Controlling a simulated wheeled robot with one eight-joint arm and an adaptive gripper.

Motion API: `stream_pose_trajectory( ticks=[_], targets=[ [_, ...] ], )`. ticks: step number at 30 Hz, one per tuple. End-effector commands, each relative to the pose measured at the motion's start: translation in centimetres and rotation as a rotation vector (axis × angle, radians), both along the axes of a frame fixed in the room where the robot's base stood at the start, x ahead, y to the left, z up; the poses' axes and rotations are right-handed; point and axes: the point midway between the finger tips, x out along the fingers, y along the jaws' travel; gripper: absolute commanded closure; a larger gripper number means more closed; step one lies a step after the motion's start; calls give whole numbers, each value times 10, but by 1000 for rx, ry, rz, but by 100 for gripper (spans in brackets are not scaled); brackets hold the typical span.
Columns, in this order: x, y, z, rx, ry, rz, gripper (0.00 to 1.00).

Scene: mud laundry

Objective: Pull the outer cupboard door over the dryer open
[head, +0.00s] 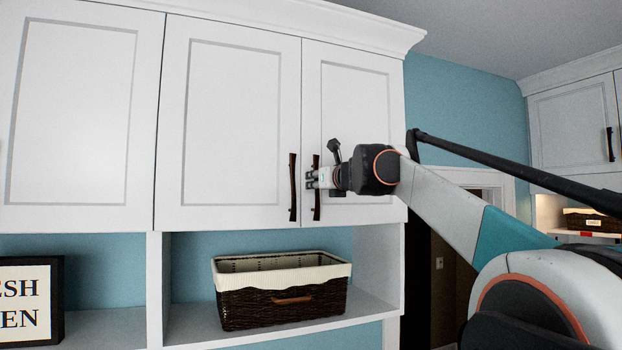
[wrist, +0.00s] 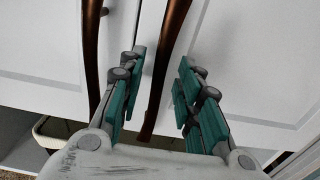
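The outer cupboard door (head: 355,110) is the white panel door at the right end of the upper cabinet, and it looks closed. Its dark vertical bar handle (head: 317,205) is near its left edge; the handle also shows in the wrist view (wrist: 165,65). My gripper (head: 311,180) is at this handle in the head view. In the wrist view, my gripper (wrist: 158,85) is open, with one teal-padded finger on each side of the handle. Gaps show between the handle and both fingers. How deep the handle sits between them is hard to tell.
The neighbouring closed door (head: 235,120) has its own handle (head: 293,187) close to the left, outside my left finger in the wrist view (wrist: 92,50). A wicker basket (head: 280,300) stands on the open shelf below. A framed sign (head: 28,300) is at lower left.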

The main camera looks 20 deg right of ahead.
Motion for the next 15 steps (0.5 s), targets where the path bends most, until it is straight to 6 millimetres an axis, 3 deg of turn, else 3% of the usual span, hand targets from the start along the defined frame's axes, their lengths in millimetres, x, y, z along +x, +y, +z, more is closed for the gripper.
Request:
stream_pose_trajectory(
  ticks=[6, 15],
  targets=[
    [16, 0, 0, 0, 0, -1, 68],
    [18, 0, -1, 0, 0, -1, 68]
  ],
)
